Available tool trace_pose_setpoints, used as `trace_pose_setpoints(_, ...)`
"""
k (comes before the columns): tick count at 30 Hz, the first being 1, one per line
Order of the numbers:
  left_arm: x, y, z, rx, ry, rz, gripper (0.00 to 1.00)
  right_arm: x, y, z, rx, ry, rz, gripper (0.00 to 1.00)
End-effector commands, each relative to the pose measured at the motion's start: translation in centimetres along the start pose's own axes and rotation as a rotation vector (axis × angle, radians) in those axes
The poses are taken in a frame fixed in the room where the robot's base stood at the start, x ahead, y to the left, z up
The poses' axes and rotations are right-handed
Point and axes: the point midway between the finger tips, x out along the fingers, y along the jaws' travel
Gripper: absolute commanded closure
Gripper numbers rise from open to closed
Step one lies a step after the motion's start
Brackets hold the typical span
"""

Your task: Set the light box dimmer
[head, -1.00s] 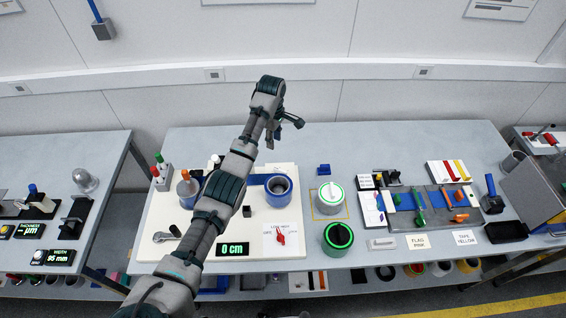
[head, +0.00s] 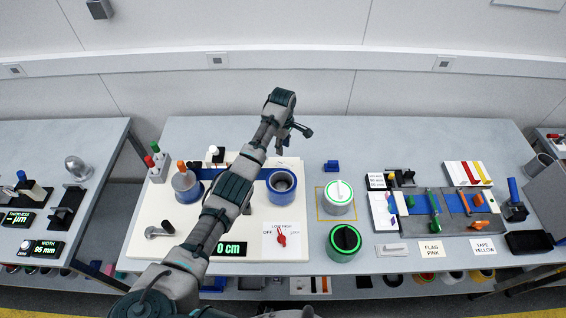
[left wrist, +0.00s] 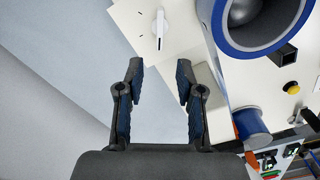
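A red knob (head: 281,239) sits on a white plate marked OFF, LOW and HIGH at the front of the white board (head: 250,215). I cannot tell which knob is the dimmer. My right gripper is not in view.
A blue-rimmed cup (head: 282,187) stands near the gripper; it also shows in the left wrist view (left wrist: 228,45).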

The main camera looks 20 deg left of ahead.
Motion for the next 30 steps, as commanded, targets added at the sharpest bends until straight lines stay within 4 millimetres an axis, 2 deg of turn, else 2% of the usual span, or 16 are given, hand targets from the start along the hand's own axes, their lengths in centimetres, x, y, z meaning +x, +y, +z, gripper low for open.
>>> trace_pose_setpoints(1,1.4,-0.1,0.0,0.0,0.0,-0.006,0.64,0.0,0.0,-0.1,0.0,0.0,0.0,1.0)
trace_pose_setpoints(6,5.5,-0.1,0.0,0.0,-0.001,-0.005,0.64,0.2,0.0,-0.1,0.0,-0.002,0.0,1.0)
trace_pose_setpoints(12,9.0,0.0,0.0,0.001,-0.001,-0.003,0.64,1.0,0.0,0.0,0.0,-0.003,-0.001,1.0)
trace_pose_setpoints(18,10.4,0.1,0.1,0.001,-0.001,-0.001,0.64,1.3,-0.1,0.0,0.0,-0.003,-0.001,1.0)
trace_pose_setpoints(26,10.5,0.1,0.0,0.001,-0.001,-0.001,0.64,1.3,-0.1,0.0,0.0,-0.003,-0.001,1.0)
trace_pose_setpoints(28,10.5,0.0,0.0,0.001,-0.001,-0.001,0.76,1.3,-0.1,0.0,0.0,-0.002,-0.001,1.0)
trace_pose_setpoints(30,10.5,0.0,0.0,0.001,-0.001,-0.001,0.94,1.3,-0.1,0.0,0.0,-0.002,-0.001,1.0)
